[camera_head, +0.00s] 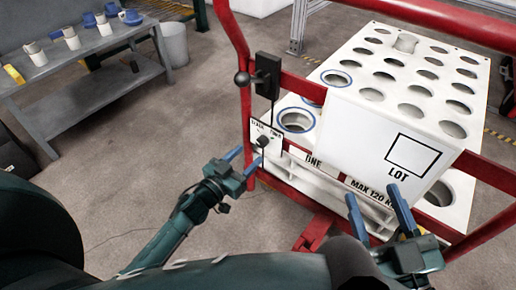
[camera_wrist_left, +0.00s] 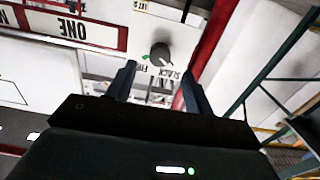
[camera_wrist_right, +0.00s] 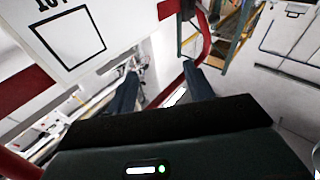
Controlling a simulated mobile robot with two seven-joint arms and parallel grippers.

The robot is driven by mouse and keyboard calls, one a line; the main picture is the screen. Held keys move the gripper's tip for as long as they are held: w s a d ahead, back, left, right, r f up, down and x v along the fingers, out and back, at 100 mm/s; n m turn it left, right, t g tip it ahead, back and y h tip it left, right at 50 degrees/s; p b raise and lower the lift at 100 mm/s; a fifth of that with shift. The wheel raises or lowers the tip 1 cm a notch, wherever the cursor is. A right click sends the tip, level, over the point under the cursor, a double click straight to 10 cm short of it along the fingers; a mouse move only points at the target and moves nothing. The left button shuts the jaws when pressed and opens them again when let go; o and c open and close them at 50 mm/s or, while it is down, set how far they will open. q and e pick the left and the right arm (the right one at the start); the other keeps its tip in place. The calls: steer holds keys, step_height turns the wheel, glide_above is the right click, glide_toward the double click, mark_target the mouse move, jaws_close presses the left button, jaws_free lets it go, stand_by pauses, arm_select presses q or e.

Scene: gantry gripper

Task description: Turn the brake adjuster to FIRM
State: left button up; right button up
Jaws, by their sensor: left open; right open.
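The brake adjuster is a dark round knob (camera_head: 263,141) on a white plate (camera_head: 257,127) lettered SLACK and FIRM, on the red cart frame. In the left wrist view the knob (camera_wrist_left: 161,53) shows upside down, with a small green mark beside it. I cannot tell which word the knob points to. My left gripper (camera_head: 244,160) is open and empty just in front of and below the plate; its fingertips lie either side of the knob in the wrist view, apart from it. My right gripper (camera_head: 372,195) is open and empty below the LOT panel.
A black box with a lever (camera_head: 267,72) sits on the frame above the plate. The white LOT panel (camera_head: 383,140) and holed rack (camera_head: 420,60) fill the red cart (camera_head: 246,110). A grey bench (camera_head: 85,75) with mugs and a bin (camera_head: 174,45) stand back left.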

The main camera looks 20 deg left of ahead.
mark_target(259, 144)
arm_select(q)
steer(key=b+x, duration=0.1)
steer(key=x, duration=0.4)
steer(key=shift+w+d, duration=0.15)
steer(key=shift+w, duration=0.2)
steer(key=shift+c, duration=0.3)
steer(key=c, duration=0.9)
